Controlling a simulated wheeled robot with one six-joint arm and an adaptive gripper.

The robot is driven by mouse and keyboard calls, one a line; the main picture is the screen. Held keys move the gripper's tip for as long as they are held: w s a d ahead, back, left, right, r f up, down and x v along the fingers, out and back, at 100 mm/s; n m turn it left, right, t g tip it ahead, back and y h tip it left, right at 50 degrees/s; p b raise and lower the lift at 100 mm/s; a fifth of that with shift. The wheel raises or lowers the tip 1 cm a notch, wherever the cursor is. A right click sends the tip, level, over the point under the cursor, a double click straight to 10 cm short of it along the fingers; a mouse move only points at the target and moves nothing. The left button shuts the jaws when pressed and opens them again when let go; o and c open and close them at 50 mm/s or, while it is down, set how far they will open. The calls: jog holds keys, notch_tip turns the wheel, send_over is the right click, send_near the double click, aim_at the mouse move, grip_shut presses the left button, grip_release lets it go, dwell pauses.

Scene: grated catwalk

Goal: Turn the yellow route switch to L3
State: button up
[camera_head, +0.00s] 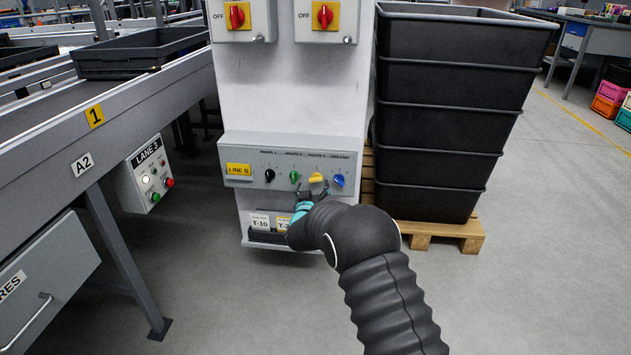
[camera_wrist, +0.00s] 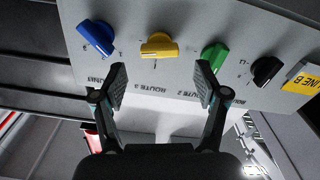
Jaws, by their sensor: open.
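The yellow switch (camera_head: 316,178) is the third knob from the left on the grey switch panel (camera_head: 252,158) in the head view. In the wrist view, which shows the panel upside down, the yellow switch (camera_wrist: 159,46) lies ahead of my gripper (camera_wrist: 162,80), with its bar roughly crosswise. The position marks around it are too small to read. My gripper (camera_head: 311,190) is open, one finger toward each side of the yellow switch, with nothing between the fingers. The tips appear just short of it; contact is not visible.
A green knob (camera_wrist: 213,55) and a blue knob (camera_wrist: 97,36) flank the yellow one closely. A black knob (camera_head: 269,175) is further left. Stacked black crates (camera_head: 445,120) stand on a pallet (camera_head: 440,232) at right; a conveyor (camera_head: 100,110) runs at left.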

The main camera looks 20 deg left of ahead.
aim_at(315, 180)
jog(key=shift+x, duration=2.2)
jog(key=c, duration=1.2)
jog(key=shift+o, duration=0.2)
jog(key=shift+f, duration=0.1)
